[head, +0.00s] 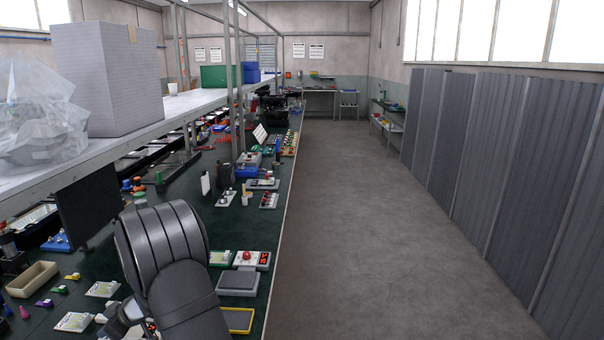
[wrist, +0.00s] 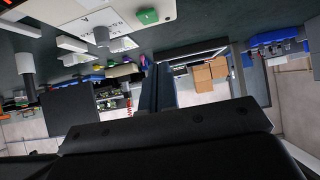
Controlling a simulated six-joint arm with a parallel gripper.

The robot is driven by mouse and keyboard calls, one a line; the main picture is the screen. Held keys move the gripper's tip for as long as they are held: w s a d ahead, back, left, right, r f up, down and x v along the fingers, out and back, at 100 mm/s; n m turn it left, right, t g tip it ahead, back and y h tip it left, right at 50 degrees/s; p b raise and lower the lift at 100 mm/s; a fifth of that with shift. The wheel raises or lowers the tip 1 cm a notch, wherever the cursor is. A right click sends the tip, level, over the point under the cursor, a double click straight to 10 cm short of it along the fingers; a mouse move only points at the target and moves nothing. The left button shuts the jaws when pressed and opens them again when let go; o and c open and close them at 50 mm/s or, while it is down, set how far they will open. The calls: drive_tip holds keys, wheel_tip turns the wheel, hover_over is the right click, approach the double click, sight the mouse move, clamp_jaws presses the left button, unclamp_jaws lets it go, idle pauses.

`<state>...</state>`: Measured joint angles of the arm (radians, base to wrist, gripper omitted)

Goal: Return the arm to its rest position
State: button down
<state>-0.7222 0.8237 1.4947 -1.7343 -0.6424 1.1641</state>
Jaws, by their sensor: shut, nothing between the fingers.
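My arm shows in the head view as thick dark grey links at the lower left, bent over the green bench top (head: 277,200). The links hide part of the bench behind them, and I cannot make out the fingertips there. In the wrist view, my gripper (wrist: 158,75) shows as dark narrow fingers standing up from a wide black body along the bottom. The fingers are together with nothing between them. The scene in the wrist view is upside down, with the bench surface at the top.
A grey shelf (head: 150,122) carrying a large grey box (head: 105,80) and a clear plastic bag (head: 40,115) runs above the bench at left. A beige bin (head: 32,279) and several small parts lie near the arm. The floor (head: 370,230) to the right is clear.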

drive_tip(key=a, duration=0.2)
drive_tip(key=a+f, duration=0.1)
drive_tip(key=a, duration=0.1)
drive_tip(key=shift+a+f, duration=0.1)
drive_tip(key=shift+a, duration=0.3)
drive_tip(key=d+r, duration=0.6)
drive_tip(key=r, duration=0.2)
drive_tip(key=a+f, duration=0.4)
drive_tip(key=f, duration=0.1)
drive_tip(key=a+f, duration=0.2)
drive_tip(key=f, duration=0.1)
drive_tip(key=d, duration=0.3)
drive_tip(key=v, duration=0.9)
drive_tip(key=w+a+r+m+t+h, duration=0.1)
drive_tip(key=w+r+m+t, duration=0.25)
drive_tip(key=r, duration=0.35)
drive_tip(key=w+a+r+m+t+h, duration=0.1)
drive_tip(key=w+a+r+m+t, duration=0.15)
drive_tip(key=r+t, duration=0.35)
drive_tip(key=s+d+r+m+g+h, duration=0.1)
drive_tip(key=s+d+r+g+h, duration=0.1)
drive_tip(key=s, duration=0.6)
drive_tip(key=s+d+r+m+g+h, duration=0.2)
drive_tip(key=s+g, duration=0.1)
drive_tip(key=s, duration=0.5)
drive_tip(key=shift+s+d+m+h, duration=0.15)
drive_tip(key=shift+s+m+h, duration=0.15)
drive_tip(key=shift+h, duration=0.1)
